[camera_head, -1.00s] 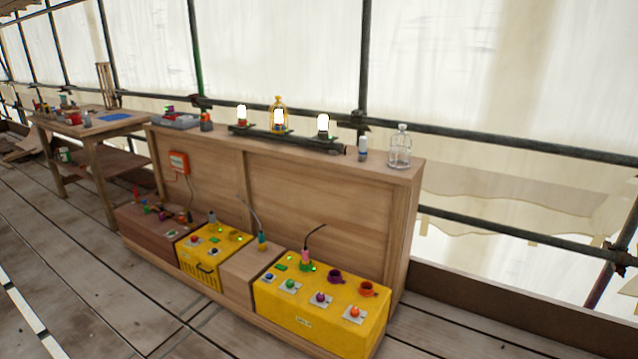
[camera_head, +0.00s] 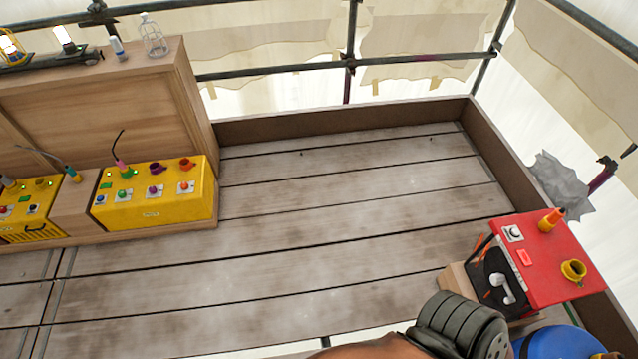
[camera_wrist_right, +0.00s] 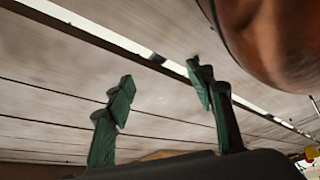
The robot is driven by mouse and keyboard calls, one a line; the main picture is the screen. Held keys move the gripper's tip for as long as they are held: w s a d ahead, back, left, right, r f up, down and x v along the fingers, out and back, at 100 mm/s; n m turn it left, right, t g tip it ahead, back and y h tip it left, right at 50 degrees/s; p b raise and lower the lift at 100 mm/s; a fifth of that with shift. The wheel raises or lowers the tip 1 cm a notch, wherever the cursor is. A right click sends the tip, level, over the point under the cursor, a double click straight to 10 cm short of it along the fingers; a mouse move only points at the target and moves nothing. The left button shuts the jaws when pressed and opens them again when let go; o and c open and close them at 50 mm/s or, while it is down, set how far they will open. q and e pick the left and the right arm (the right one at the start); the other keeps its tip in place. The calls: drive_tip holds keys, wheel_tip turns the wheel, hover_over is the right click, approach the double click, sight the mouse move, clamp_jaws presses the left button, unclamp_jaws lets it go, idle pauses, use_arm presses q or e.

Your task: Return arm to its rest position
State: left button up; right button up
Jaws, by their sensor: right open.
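My right gripper (camera_wrist_right: 165,95) shows in the right wrist view with its two green fingers apart and nothing between them. Behind the fingers are grey floor planks. My right arm, a brown rounded link with a dark ribbed joint (camera_head: 460,325), comes in at the bottom of the head view, left of the red box. The hand itself is outside the head view. My left arm and gripper are not in view.
A red box (camera_head: 560,275) with an orange knob and a yellow ring stands at the right, with a blue rounded thing (camera_head: 555,343) below it. A wooden bench (camera_head: 190,95) with a yellow box (camera_head: 150,212) stands at the left. The plank floor (camera_head: 340,220) between them is clear.

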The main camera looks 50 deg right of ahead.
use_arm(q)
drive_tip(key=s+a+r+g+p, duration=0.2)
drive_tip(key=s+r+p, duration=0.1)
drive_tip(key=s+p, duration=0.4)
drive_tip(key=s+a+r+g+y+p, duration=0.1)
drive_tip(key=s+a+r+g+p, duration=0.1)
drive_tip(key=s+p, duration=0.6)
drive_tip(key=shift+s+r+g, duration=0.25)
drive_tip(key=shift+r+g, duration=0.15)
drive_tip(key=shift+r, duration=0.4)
use_arm(e)
drive_tip(key=s+d+r+g, duration=0.2)
drive_tip(key=s+r, duration=0.1)
drive_tip(key=s, duration=0.4)
drive_tip(key=s+d+r+g+h, duration=0.1)
drive_tip(key=s+d+r+g, duration=0.1)
drive_tip(key=s, duration=0.6)
drive_tip(key=shift+s+r+g, duration=0.25)
drive_tip(key=shift+r+g, duration=0.25)
drive_tip(key=shift+r, duration=0.3)
